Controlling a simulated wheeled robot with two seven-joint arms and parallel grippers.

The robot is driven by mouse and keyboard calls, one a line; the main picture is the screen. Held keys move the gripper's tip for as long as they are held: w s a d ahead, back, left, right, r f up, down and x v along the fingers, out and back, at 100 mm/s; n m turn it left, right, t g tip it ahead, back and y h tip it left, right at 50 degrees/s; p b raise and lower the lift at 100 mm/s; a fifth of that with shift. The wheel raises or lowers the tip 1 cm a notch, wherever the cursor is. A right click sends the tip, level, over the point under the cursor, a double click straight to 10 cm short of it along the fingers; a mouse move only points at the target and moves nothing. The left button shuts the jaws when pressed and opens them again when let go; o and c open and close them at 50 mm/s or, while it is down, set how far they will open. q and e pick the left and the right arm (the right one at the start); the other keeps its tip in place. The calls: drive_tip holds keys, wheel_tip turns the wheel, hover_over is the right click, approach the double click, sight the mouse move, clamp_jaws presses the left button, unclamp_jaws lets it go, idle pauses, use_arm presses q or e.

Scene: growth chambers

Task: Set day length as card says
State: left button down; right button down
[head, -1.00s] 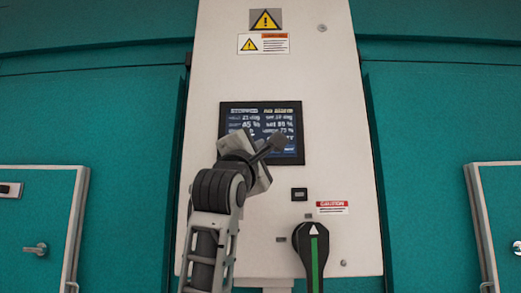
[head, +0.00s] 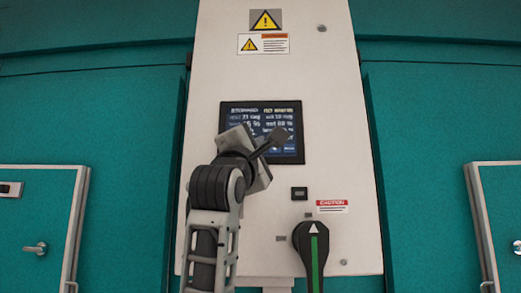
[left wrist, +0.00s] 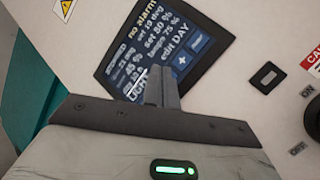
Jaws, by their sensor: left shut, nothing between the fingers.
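The control screen (head: 236,117) is a dark panel with white text on the front of a pale cabinet. In the left wrist view the screen (left wrist: 165,35) shows tilted and reads "no alarm", set values and "edit DAY", with a blue plus button (left wrist: 182,61) near its lower right. My left gripper (head: 279,136) is shut and empty, its tip in front of the screen's lower right part. In the left wrist view its fingers (left wrist: 163,84) cover part of the screen's lower edge. I cannot tell whether the tip touches the glass. No card is in view. My right gripper is not in view.
Below the screen are a small black square switch (head: 299,194) and a large black rotary handle (head: 312,255) with a green stripe. Warning labels (head: 264,43) sit above. Teal chamber walls (head: 110,120) flank the cabinet. The space right of the screen is clear.

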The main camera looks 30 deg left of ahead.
use_arm(q)
drive_tip(key=s+d, duration=0.1)
drive_tip(key=s+b, duration=0.1)
drive_tip(key=s, duration=0.1)
drive_tip(key=s+d, duration=0.1)
drive_tip(key=shift+s+d, duration=0.15)
drive_tip(key=shift+d, duration=0.15)
drive_tip(key=shift+r, duration=0.1)
idle(2.1)
drive_tip(key=shift+r+p, duration=0.75)
drive_tip(key=shift+r, duration=0.2)
